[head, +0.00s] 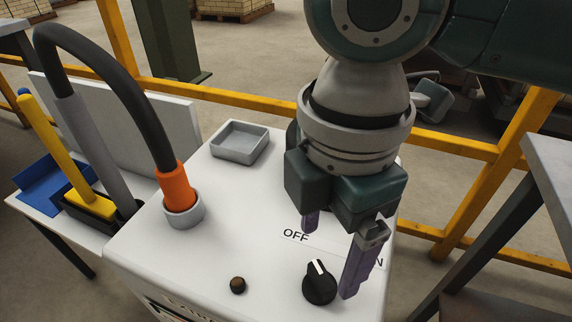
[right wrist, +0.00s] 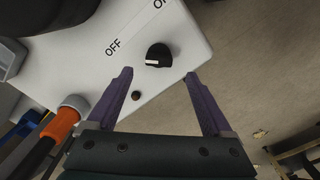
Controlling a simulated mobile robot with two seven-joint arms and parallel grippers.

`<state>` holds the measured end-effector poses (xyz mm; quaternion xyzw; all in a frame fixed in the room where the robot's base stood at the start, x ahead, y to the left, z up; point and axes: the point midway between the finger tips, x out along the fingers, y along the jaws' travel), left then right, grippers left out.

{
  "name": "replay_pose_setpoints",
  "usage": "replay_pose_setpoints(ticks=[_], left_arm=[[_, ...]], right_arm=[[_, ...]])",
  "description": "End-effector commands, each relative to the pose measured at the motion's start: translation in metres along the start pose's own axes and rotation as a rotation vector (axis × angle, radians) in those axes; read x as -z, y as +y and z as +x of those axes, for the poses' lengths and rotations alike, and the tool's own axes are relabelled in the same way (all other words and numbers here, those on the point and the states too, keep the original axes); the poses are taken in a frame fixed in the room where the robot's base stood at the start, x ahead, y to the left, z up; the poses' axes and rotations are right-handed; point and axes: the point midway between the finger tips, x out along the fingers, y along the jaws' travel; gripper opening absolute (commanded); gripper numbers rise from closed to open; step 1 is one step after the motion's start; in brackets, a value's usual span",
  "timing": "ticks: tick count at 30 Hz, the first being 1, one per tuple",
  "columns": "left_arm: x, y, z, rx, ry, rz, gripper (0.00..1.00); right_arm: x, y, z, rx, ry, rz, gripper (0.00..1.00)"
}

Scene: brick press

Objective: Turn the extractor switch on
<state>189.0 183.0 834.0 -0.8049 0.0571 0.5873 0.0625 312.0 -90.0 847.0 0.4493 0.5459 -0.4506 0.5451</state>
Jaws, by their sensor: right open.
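The extractor switch is a black rotary knob (head: 319,285) on the white top of the machine cabinet (head: 240,205). Its white mark points up and slightly left, toward the printed OFF label (head: 296,236). The ON label (head: 378,263) is partly hidden behind a finger. My right gripper (head: 328,262) is open and empty, pointing down beside and above the knob, with its purple fingers apart. In the right wrist view the knob (right wrist: 159,56) lies just beyond and between the fingertips (right wrist: 159,73), and I see no contact. My left gripper is not in view.
A small brown button (head: 238,285) sits left of the knob. An orange-collared hose (head: 174,187) rises from the cabinet top, and a shallow grey tray (head: 240,142) sits at its back. Yellow railings (head: 455,145) run behind. A grey table (head: 553,165) stands at right.

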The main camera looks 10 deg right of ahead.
Motion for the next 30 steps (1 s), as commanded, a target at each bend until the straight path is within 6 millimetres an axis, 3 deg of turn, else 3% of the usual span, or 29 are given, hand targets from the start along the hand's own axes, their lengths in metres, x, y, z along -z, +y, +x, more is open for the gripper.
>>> replay_pose_setpoints(ticks=[3,9,20,30], left_arm=[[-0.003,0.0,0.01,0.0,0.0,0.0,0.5],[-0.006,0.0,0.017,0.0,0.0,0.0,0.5],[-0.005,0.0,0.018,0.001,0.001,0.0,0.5],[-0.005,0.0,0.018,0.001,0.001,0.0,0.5]], right_arm=[[0.0,-0.001,0.027,0.002,-0.001,0.0,0.85],[0.0,0.0,0.052,0.0,-0.001,-0.001,0.85],[0.0,0.0,0.057,-0.002,0.0,-0.001,0.85],[0.0,0.0,0.057,-0.002,0.0,-0.001,0.48]])
